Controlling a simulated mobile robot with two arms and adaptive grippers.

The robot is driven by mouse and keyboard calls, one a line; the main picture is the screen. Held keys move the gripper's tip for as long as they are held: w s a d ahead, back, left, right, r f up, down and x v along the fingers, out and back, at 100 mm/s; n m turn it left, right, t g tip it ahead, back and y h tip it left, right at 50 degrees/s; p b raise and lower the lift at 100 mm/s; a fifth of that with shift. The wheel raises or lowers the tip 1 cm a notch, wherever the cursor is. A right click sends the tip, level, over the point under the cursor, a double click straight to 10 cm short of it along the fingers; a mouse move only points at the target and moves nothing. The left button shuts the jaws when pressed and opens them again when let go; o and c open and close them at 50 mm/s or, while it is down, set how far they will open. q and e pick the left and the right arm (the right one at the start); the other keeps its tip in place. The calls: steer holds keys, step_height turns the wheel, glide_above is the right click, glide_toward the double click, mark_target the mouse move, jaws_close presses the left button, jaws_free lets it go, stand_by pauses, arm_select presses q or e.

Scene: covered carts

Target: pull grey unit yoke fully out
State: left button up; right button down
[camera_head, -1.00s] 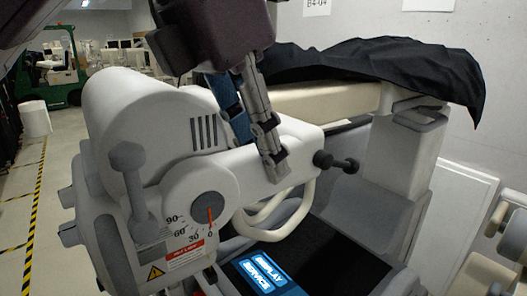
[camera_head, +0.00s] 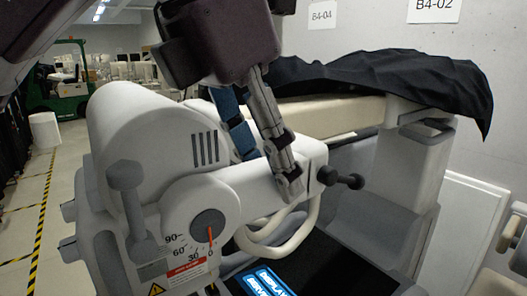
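The grey-white unit (camera_head: 150,125) has a rounded housing at the left. Its pale yoke arm (camera_head: 240,185) runs right from a round pivot (camera_head: 208,226) to a dark knobbed handle (camera_head: 340,178). The pivot's red needle stands near 0 on the angle scale. My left gripper (camera_head: 270,168) comes down from above at the yoke's right part. One grey finger lies across its near face; a blue part beside it passes behind the yoke. The fingertips' grip is partly hidden, so I cannot tell whether they clamp it. My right gripper is not in view.
A black cover (camera_head: 390,80) drapes over a cream bed-like top at the back right. A lit display (camera_head: 265,283) sits below the yoke, near a pale curved tube (camera_head: 285,243). Open floor with yellow-black tape (camera_head: 42,215) and a green forklift (camera_head: 58,82) are at the left.

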arm_select(q)
steer(key=v, duration=1.2)
steer(key=shift+w+d, duration=0.1)
steer(key=shift+d, duration=0.1)
